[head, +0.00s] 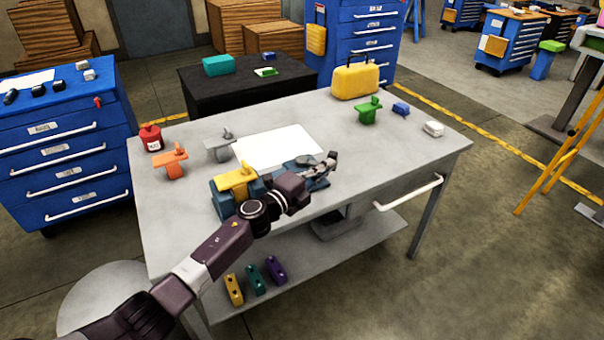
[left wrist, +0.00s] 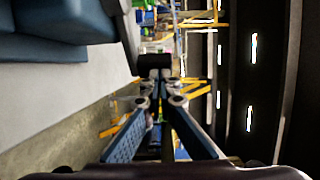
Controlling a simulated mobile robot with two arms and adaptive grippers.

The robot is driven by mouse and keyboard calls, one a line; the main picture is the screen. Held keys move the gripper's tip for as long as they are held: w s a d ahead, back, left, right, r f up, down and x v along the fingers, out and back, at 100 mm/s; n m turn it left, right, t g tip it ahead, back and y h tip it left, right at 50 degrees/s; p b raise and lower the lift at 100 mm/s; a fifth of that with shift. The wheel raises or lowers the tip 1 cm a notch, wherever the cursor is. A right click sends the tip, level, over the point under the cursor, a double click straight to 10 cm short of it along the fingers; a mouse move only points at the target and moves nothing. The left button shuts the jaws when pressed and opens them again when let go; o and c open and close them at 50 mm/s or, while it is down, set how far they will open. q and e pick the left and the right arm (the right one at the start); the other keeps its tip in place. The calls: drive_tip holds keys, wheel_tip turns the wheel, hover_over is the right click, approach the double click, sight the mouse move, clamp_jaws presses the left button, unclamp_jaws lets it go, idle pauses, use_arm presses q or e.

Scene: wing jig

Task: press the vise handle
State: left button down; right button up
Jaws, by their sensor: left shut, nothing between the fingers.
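The blue-grey vise (head: 223,203) stands at the front edge of the grey table, with a yellow part (head: 236,179) at its top. More blue-grey metal (head: 298,163) shows to its right, partly behind my left arm. I cannot clearly pick out the vise handle; my arm covers part of that area. My left gripper (head: 331,161) is shut and empty, to the right of the vise near the table's front edge. In the left wrist view its fingertips (left wrist: 155,66) are together, and a blue body (left wrist: 60,25), probably the vise, is at upper left. My right gripper is not in view.
A white sheet (head: 277,147) lies behind the vise on the table (head: 400,150). Orange (head: 170,165), grey (head: 219,149) and green (head: 368,111) parts stand around it. A yellow case (head: 355,80) is at the back. The table's right front is clear.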

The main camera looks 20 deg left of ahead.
use_arm(q)
drive_tip(key=w+n+y, duration=0.1)
drive_tip(key=y, duration=0.1)
drive_tip(key=w+d+n+t+y+b, duration=0.1)
drive_tip(key=y, duration=0.1)
drive_tip(key=w+d+n+t+y+b, duration=0.1)
drive_tip(key=n+y, duration=0.1)
drive_tip(key=shift+w+f, duration=0.2)
drive_tip(key=shift+w, duration=0.15)
drive_tip(key=w+b, duration=0.2)
drive_tip(key=w, duration=0.1)
drive_tip(key=shift+w+a+r+b, duration=0.15)
drive_tip(key=shift+b, duration=0.25)
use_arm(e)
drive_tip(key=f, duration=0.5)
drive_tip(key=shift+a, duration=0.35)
use_arm(q)
drive_tip(key=shift+r, duration=0.15)
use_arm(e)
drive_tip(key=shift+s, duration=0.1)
